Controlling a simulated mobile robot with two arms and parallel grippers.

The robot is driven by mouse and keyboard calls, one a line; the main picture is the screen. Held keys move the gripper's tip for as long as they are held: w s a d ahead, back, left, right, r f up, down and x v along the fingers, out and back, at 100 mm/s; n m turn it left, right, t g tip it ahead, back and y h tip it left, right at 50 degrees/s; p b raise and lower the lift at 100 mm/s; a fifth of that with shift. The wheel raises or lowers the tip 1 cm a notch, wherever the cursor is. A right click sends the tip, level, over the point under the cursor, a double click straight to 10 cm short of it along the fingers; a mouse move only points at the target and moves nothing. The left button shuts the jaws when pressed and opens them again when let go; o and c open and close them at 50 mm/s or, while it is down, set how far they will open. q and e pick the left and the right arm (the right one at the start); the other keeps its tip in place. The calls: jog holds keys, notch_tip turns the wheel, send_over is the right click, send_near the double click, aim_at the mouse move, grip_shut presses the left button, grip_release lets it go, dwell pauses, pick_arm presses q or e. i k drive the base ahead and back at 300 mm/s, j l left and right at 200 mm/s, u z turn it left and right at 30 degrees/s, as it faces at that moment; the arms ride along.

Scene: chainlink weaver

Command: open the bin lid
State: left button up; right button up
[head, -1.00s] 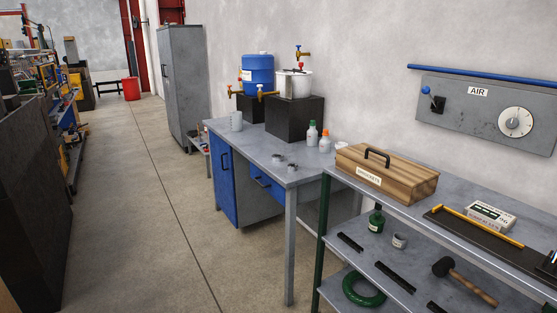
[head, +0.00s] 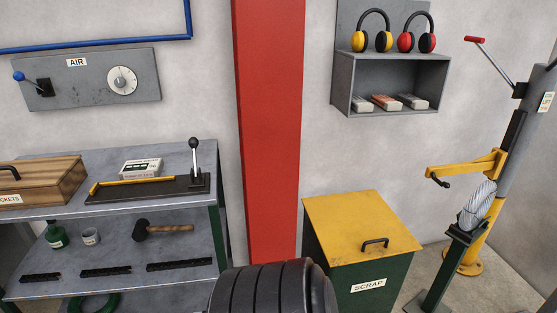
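The scrap bin (head: 367,286) is a dark green box with a white SCRAP label on its front. It stands on the floor against the wall, right of the red column. Its yellow lid (head: 345,222) lies flat and shut on top. A dark handle (head: 375,243) sits on the lid near its front right edge. The bin's lower part runs out of the picture. Neither of my grippers shows.
A grey shelf bench (head: 120,222) with a wooden box (head: 45,180) stands left of the red column (head: 268,130). A yellow-armed stand (head: 470,250) is right of the bin. A wall shelf (head: 385,75) with earmuffs hangs above.

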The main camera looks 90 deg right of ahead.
aim_at(349, 228)
jog(key=z, duration=3.4)
